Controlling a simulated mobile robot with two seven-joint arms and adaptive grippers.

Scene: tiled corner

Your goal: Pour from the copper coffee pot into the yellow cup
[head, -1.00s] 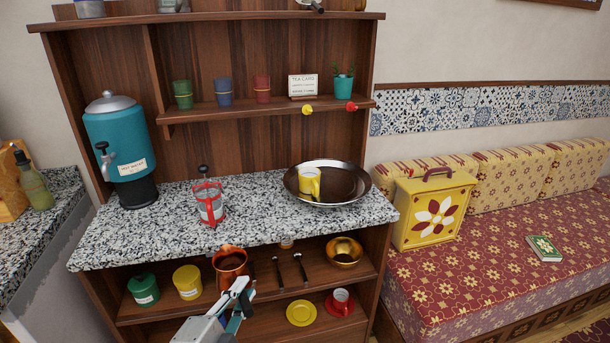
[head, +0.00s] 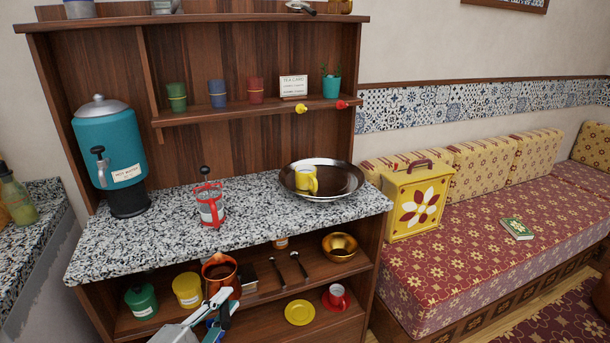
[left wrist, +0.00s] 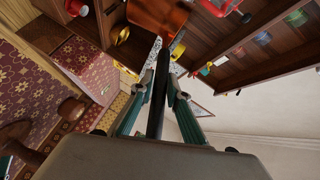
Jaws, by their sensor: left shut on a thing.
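The copper coffee pot (head: 219,270) is in front of the lower shelf, left of centre, with dark content in its mouth. My left gripper (head: 224,306) is shut on the pot's handle. In the left wrist view the dark handle (left wrist: 156,113) runs between the two fingers (left wrist: 159,88), and the copper body (left wrist: 160,14) is at the top edge. My right gripper is not in view.
The counter (head: 255,220) overhangs the shelf above the pot. A red-framed glass press (head: 210,205) stands on it. A yellow canister (head: 187,290) and green canister (head: 142,301) are left of the pot. A brass bowl (head: 340,247) and yellow saucer (head: 299,312) are right.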

